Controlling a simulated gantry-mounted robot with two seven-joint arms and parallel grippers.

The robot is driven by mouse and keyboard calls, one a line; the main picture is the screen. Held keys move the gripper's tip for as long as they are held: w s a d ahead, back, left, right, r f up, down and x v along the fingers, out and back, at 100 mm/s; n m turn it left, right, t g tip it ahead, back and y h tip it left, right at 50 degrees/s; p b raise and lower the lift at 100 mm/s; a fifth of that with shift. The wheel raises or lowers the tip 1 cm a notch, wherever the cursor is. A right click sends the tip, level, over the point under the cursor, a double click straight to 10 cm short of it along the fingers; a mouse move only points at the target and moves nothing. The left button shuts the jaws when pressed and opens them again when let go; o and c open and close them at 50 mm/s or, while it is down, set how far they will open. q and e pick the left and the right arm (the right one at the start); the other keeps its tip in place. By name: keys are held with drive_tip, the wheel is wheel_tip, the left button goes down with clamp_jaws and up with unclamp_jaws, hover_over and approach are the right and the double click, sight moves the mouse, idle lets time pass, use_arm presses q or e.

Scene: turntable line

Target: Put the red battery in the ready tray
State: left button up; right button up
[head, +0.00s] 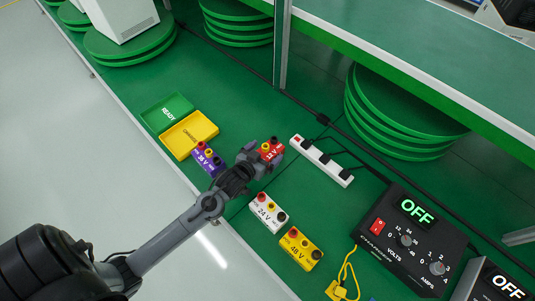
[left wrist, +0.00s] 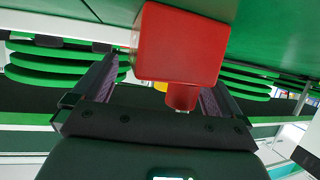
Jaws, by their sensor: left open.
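The red battery (head: 270,151), labelled 12 V with terminals on top, stands on the green bench near the middle of the head view. My left gripper (head: 262,149) is at it, with its open fingers around or beside it. In the left wrist view the red battery (left wrist: 182,45) fills the upper middle, between and beyond the spread fingers (left wrist: 155,95); I cannot tell whether they touch it. Part of the battery is hidden by the gripper in the head view. The green ready tray (head: 157,122), marked READY, lies up and left and looks empty. My right gripper is not in view.
A yellow tray (head: 189,135) adjoins the ready tray. A purple battery (head: 207,158) stands left of my gripper, white (head: 268,213) and yellow (head: 300,249) ones below. A white power strip (head: 321,160) lies close right. A black power supply (head: 412,240) stands lower right.

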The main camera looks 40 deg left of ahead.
use_arm(q)
drive_tip(key=c, duration=1.6)
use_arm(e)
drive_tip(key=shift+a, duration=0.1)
use_arm(q)
drive_tip(key=shift+c, duration=0.8)
drive_tip(key=shift+r, duration=0.15)
